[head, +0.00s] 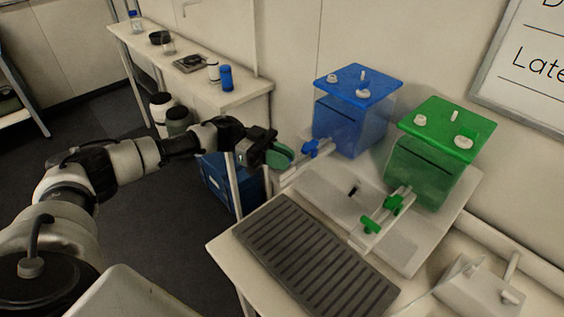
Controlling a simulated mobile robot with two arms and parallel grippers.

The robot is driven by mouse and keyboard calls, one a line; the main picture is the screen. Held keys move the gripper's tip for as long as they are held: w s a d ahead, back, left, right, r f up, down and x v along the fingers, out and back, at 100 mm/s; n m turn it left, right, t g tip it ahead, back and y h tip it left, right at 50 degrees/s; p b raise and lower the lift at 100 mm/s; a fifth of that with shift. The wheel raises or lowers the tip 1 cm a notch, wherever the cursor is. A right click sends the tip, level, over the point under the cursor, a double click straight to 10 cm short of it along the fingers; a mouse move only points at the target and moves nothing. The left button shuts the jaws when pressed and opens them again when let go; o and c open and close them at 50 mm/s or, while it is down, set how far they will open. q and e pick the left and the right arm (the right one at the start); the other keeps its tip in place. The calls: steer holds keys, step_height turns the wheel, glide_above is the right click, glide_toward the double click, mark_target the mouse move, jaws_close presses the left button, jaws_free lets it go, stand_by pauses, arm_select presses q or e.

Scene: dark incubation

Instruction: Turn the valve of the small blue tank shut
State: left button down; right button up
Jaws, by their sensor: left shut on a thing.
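The small blue tank (350,120) stands on the white table against the wall, with white knobs on its lid. Its blue valve (313,148) is at the front left of the tank, on a white pipe; I cannot tell how far it is turned. My left gripper (277,152) is just left of the valve, shut on a green round thing (281,156). The green thing looks close to the valve but apart from it. My right gripper is not in view.
A green tank (435,150) with green valves (382,212) stands to the right. A dark ribbed tray (315,260) lies in front. A side table (215,88) with bottles is behind my left arm, and a blue box (222,182) is below it.

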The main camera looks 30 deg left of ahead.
arm_select(q)
steer(key=shift+m+g+y+b, duration=0.5)
steer(key=shift+m+g+b, duration=1)
steer(key=shift+g, duration=0.9)
steer(key=c, duration=1.1)
jaws_free()
steer(key=b+v, duration=0.7)
steer(key=v, duration=0.4)
steer(key=shift+w+d, duration=0.1)
